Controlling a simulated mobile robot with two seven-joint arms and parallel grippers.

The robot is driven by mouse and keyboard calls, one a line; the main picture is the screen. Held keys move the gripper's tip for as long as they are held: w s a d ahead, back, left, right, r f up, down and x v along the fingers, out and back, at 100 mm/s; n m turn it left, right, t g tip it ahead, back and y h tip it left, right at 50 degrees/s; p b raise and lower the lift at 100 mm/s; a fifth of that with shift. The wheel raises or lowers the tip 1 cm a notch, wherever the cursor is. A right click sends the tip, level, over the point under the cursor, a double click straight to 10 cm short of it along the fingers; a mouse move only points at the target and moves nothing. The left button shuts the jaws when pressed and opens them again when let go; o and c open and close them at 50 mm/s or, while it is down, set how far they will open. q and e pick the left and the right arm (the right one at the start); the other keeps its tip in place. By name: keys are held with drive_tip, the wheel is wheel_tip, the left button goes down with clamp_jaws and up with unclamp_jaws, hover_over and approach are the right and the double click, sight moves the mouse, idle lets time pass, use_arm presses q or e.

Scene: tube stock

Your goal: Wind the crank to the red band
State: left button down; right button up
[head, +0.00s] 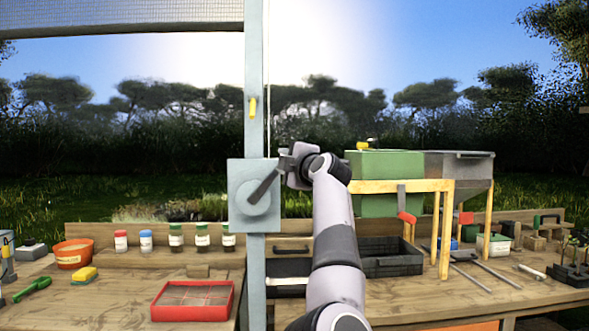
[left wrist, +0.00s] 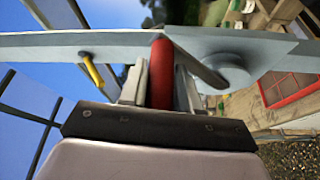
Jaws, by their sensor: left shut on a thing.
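The crank box (head: 240,180) is a grey plate on the upright post (head: 257,60), with a round hub (head: 254,197). The dark crank arm (head: 264,186) slants up and right from the hub. My left gripper (head: 287,163) is at its outer end and hides the handle in the head view. In the left wrist view, the red crank handle (left wrist: 161,70) stands between the fingers, which are shut on it. A yellow pointer (head: 252,108) is on the post above the box; it also shows in the left wrist view (left wrist: 92,70). I see no red band on the post or cord.
A thin pale cord (head: 268,90) runs beside the post. A mesh panel (head: 120,16) hangs at top left. A red tray (head: 192,301) and several jars stand on the left bench. A green bin (head: 385,170) on a wooden stand is at right. Air around the crank looks clear.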

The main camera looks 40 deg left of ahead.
use_arm(q)
drive_tip(key=shift+s+a+r, duration=0.2)
drive_tip(key=shift+s+r, duration=0.1)
drive_tip(key=shift+r, duration=0.3)
drive_tip(key=c, duration=1.1)
unclamp_jaws()
drive_tip(key=shift+o, duration=1.1)
drive_tip(key=shift+f, duration=0.1)
drive_tip(key=shift+w+f, duration=0.1)
drive_tip(key=shift+f, duration=0.1)
drive_tip(key=shift+d, duration=0.3)
drive_tip(key=b+v, duration=0.2)
drive_tip(key=v, duration=0.4)
drive_tip(key=shift+s+d, duration=0.2)
drive_tip(key=shift+s, duration=0.1)
